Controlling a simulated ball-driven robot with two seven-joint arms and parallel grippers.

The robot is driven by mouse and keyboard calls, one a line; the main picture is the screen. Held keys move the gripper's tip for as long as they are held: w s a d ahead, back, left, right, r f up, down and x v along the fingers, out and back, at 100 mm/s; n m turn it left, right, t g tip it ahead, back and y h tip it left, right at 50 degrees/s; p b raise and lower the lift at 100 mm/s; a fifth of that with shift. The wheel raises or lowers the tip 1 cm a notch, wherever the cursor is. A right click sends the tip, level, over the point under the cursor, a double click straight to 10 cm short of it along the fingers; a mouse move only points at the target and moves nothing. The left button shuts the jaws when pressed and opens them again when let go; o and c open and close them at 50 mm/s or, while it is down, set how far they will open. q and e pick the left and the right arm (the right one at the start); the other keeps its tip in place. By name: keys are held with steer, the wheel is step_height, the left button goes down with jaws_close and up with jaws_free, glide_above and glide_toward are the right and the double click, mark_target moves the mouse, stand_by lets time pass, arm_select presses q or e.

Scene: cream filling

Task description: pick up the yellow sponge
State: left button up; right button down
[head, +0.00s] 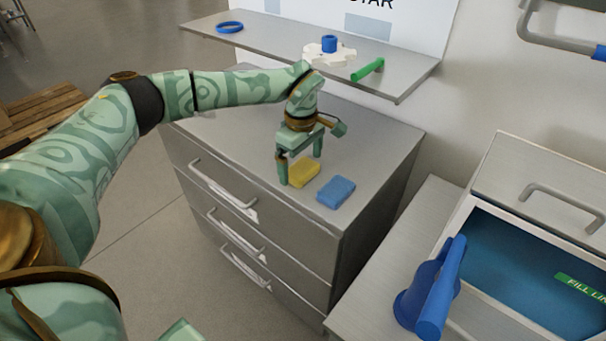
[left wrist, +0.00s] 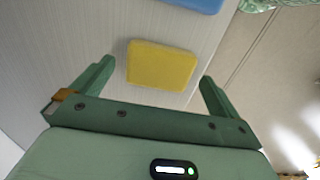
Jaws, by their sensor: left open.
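The yellow sponge (head: 303,174) lies flat on the grey cabinet top near its front edge. In the left wrist view the sponge (left wrist: 161,65) is between and just beyond my two open fingers. My left gripper (head: 300,167) points down over the cabinet top at the sponge, open and empty; one finger partly covers the sponge's left side in the head view. In the left wrist view the left gripper (left wrist: 153,82) has a finger at each side of the picture, apart from the sponge. My right gripper is not in view.
A blue sponge (head: 336,192) lies just right of the yellow one. A shelf (head: 408,75) above the back holds a blue ring (head: 229,27), a white gear-shaped piece (head: 328,53) and a green rod (head: 368,70). A blue object (head: 432,290) stands by a blue-filled basin (head: 520,265) at right.

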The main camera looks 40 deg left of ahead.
mark_target(304, 169)
arm_select(q)
steer(key=shift+f, duration=0.65)
steer(key=shift+r, duration=0.15)
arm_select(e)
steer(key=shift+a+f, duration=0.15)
arm_select(q)
steer(key=c, duration=1)
steer(key=r, duration=0.1)
steer(key=r+p, duration=0.1)
steer(key=r, duration=0.1)
steer(key=d+r+p, duration=0.1)
steer(key=r, duration=0.1)
steer(key=shift+s, duration=0.1)
steer(key=s+d+r+p, duration=0.3)
steer(key=d+r, duration=0.5)
steer(key=d, duration=0.4)
steer(key=shift+s+p, duration=0.4)
steer(key=shift+s, duration=0.35)
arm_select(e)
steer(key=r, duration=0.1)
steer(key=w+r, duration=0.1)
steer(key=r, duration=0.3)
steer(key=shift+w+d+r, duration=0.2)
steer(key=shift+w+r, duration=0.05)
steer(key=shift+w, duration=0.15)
